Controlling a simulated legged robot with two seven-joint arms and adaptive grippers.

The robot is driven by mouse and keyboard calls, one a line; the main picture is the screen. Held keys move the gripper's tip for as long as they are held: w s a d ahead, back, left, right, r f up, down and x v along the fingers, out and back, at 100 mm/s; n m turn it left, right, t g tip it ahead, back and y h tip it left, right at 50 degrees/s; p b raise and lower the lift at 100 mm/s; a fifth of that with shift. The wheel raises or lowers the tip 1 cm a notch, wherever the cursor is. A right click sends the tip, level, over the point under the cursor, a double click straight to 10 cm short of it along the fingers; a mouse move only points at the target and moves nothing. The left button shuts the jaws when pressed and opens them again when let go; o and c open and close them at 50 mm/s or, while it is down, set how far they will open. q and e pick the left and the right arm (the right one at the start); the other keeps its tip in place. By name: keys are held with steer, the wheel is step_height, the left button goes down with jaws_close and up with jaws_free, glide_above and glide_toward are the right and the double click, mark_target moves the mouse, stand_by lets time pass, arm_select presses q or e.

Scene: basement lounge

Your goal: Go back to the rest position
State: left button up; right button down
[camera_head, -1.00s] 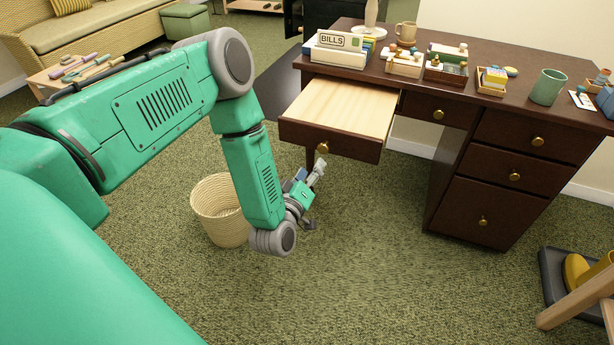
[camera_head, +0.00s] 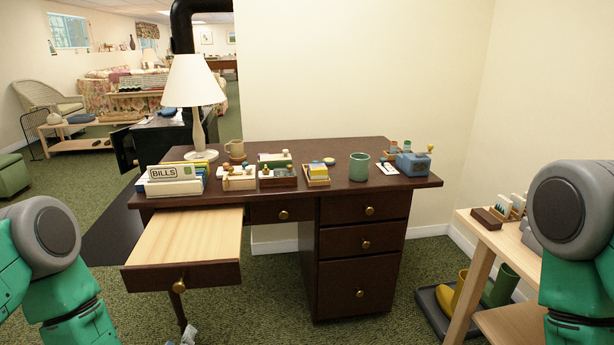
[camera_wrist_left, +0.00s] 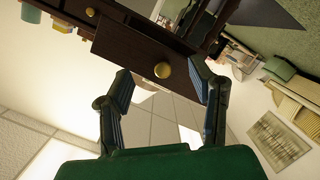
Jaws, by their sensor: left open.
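My left arm comes in at the lower left of the head view. Only the tip of my left gripper (camera_head: 188,336) shows there, at the bottom edge, below the brass knob (camera_head: 179,286) of the pulled-out drawer (camera_head: 190,238). In the left wrist view my left gripper (camera_wrist_left: 165,78) has its two fingers spread with nothing held. The drawer knob (camera_wrist_left: 163,70) appears beyond and between the fingertips, apart from them. The drawer is open and its pale wooden inside looks empty. My right arm's elbow shows at the right edge; its gripper is out of view.
The dark desk (camera_head: 340,185) carries a lamp (camera_head: 194,95), a bills box (camera_head: 172,178), mugs and small boxes. A wooden side table (camera_head: 480,262) stands at the right, near boots (camera_head: 452,293) on a tray. Carpet in front of the desk is partly clear.

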arm_select(q)
steer(key=s+d+f+m+g+h+p, duration=0.1)
steer(key=s+d+f+m+g+h, duration=0.2)
steer(key=s, duration=0.4)
steer(key=s+d+f+m+g+p, duration=0.1)
steer(key=s+d+f+m+g, duration=0.2)
steer(key=s+g, duration=0.35)
steer(key=s+a+r+m+g, duration=0.1)
steer(key=s+m+g, duration=0.1)
steer(key=s, duration=0.5)
steer(key=s+a+r+m+g, duration=0.1)
steer(key=s+a+m+g, duration=0.1)
steer(key=s, duration=0.5)
steer(key=shift+s+r+g+y+p, duration=0.15)
steer(key=shift+s+g+y+p, duration=0.25)
steer(key=shift+g, duration=0.35)
